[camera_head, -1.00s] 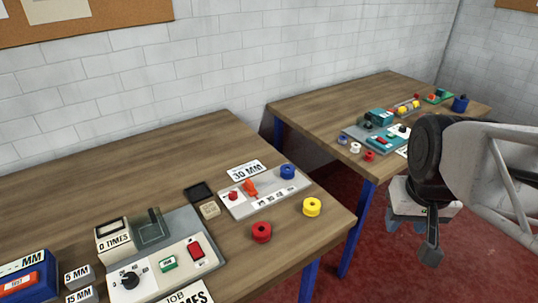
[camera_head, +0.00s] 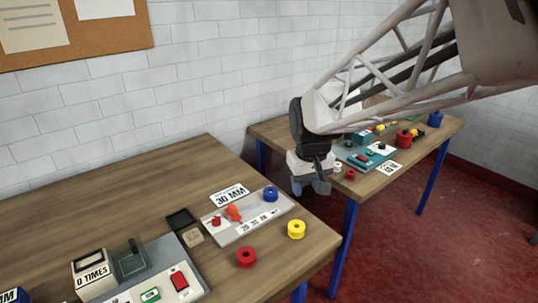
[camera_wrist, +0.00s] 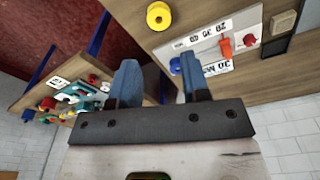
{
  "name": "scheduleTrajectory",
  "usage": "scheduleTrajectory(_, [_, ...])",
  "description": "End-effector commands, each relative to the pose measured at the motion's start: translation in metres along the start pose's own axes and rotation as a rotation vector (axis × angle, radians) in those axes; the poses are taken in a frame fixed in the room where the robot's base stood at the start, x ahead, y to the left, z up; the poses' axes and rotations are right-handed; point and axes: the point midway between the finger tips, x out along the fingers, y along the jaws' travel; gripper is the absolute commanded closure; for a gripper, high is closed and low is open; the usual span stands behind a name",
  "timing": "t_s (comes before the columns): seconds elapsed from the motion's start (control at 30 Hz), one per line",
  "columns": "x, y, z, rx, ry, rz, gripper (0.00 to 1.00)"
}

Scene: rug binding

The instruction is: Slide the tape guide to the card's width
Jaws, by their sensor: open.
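The tape guide is an orange-red slider (camera_head: 233,213) on a pale plate (camera_head: 253,229) with printed numbers along its front edge. The white card (camera_head: 230,195) reading 30 MM lies behind the plate. The slider stands toward the plate's left part, between a small red knob (camera_head: 216,221) and a blue spool (camera_head: 270,194). The slider also shows in the wrist view (camera_wrist: 225,48), beyond my fingers. My gripper (camera_head: 312,187) is open and empty, in the air to the right of the plate. Its two blue fingers (camera_wrist: 158,85) are apart in the wrist view, with nothing between them.
A red spool (camera_head: 246,258) and a yellow spool (camera_head: 296,229) stand in front of the plate. A second table with a teal machine (camera_head: 365,158) stands behind my gripper.

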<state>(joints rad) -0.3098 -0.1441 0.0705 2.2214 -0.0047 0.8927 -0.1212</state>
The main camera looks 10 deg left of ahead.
Motion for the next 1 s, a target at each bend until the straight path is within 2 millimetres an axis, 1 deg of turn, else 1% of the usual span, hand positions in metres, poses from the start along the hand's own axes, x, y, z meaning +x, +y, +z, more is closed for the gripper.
scheduleTrajectory(0.03, [0.006,-0.007,-0.011,-0.019,-0.008,-0.003,0.57])
scheduleTrajectory(0.2, [0.023,-0.029,-0.046,-0.081,-0.023,-0.009,0.57])
scheduleTrajectory(0.37, [0.042,-0.051,-0.077,-0.138,-0.039,-0.015,0.57])
scheduleTrajectory(0.6, [0.074,-0.091,-0.119,-0.223,-0.063,-0.023,0.57])
scheduleTrajectory(0.8, [0.103,-0.126,-0.15,-0.292,-0.082,-0.029,0.57])
scheduleTrajectory(1.0, [0.123,-0.151,-0.168,-0.338,-0.093,-0.032,0.57])
